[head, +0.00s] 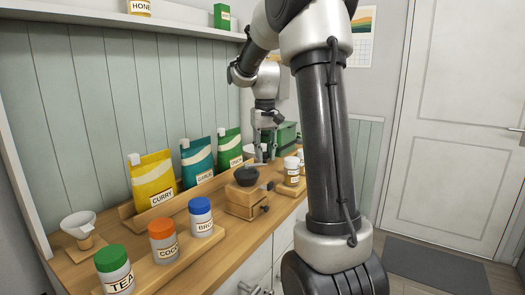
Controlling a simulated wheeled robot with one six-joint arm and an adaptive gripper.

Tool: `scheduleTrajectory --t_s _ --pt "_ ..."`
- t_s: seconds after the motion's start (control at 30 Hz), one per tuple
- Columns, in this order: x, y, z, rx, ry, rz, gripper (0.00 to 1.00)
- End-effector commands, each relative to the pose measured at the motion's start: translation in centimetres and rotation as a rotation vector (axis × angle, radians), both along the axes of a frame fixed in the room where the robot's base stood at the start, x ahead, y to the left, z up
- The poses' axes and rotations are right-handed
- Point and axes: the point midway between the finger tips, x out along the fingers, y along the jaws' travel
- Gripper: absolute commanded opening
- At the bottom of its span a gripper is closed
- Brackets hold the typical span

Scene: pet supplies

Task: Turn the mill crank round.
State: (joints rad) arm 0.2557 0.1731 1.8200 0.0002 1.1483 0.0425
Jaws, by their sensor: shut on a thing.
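The mill (245,201) stands on the wooden counter, with a wooden box body, a dark round bowl on top and a small dark knob low on its front. My gripper (264,155) points down just above and behind the bowl. Its fingers are shut on the mill crank, near its handle end. The crank is small and mostly hidden by the fingers, so its exact angle is hard to tell.
Curry (153,180) and other spice pouches stand in a rack along the wall. Jars with green, orange (163,242) and blue lids stand at the front left, near a white funnel (78,223). Small white jars (291,170) stand right of the mill, close to my arm.

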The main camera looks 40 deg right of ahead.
Motion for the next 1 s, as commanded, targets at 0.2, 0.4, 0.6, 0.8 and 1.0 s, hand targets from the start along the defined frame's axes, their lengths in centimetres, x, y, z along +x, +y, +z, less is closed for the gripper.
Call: scheduleTrajectory --t_s 0.2,0.4,0.6,0.8,1.0 --pt "-1.2 0.5 0.1 -0.001 0.000 -0.202 0.00" --pt "-2.1 1.1 0.1 -0.001 -0.001 -0.381 0.00" --pt "-2.8 1.8 0.1 0.000 -0.001 -0.530 0.00" --pt "-3.2 2.2 0.1 0.000 -0.001 -0.635 0.00" --pt "-3.4 2.5 0.1 0.000 -0.001 -0.690 0.00"
